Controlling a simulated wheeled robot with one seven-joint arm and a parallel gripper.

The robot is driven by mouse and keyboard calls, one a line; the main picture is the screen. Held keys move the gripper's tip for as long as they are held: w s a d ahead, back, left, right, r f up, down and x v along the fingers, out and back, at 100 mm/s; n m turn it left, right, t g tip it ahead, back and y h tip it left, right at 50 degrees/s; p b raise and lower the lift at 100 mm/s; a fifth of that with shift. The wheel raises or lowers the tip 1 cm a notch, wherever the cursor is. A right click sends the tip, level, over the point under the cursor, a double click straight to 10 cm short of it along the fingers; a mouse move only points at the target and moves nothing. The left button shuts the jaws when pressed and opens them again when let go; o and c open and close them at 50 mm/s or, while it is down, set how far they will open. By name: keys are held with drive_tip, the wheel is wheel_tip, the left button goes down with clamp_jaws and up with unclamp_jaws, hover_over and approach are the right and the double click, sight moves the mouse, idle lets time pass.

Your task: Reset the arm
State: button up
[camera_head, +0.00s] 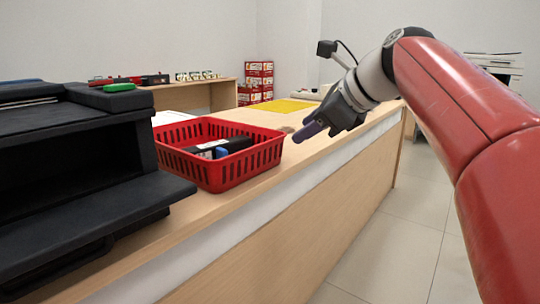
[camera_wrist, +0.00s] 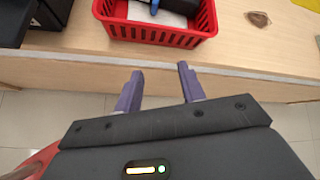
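My gripper (camera_head: 318,127) is held out over the front edge of the wooden counter (camera_head: 311,154), to the right of the red basket. In the wrist view its two purple fingers (camera_wrist: 159,88) are spread apart with nothing between them. The red basket (camera_head: 231,179) sits on the counter and also shows at the top of the wrist view (camera_wrist: 152,34). It holds a black item (camera_head: 232,143) with a blue part (camera_head: 220,152). My fingers are apart from the basket.
A black machine (camera_head: 75,165) fills the left of the counter. A small brown object (camera_wrist: 258,18) and a yellow mat (camera_head: 283,105) lie beyond the basket. Stacked red boxes (camera_head: 257,77) stand farther back. The tiled floor (camera_head: 390,235) before the counter is clear.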

drive_tip(key=s+d+f+n+g+h+p, duration=0.1)
drive_tip(key=s+d+f+n+h+p, duration=0.2)
drive_tip(key=s+f+n, duration=0.7)
drive_tip(key=s+d+f+n+h+p, duration=0.3)
drive_tip(key=s+d+f+n+h, duration=0.1)
drive_tip(key=s+f+n, duration=0.7)
wheel_tip(320, 180, down, 2)
drive_tip(key=s+d, duration=0.1)
drive_tip(key=s, duration=0.1)
drive_tip(key=shift+s+f+n+g, duration=0.15)
drive_tip(key=shift+s+n+g, duration=0.15)
drive_tip(key=shift+s+g, duration=0.1)
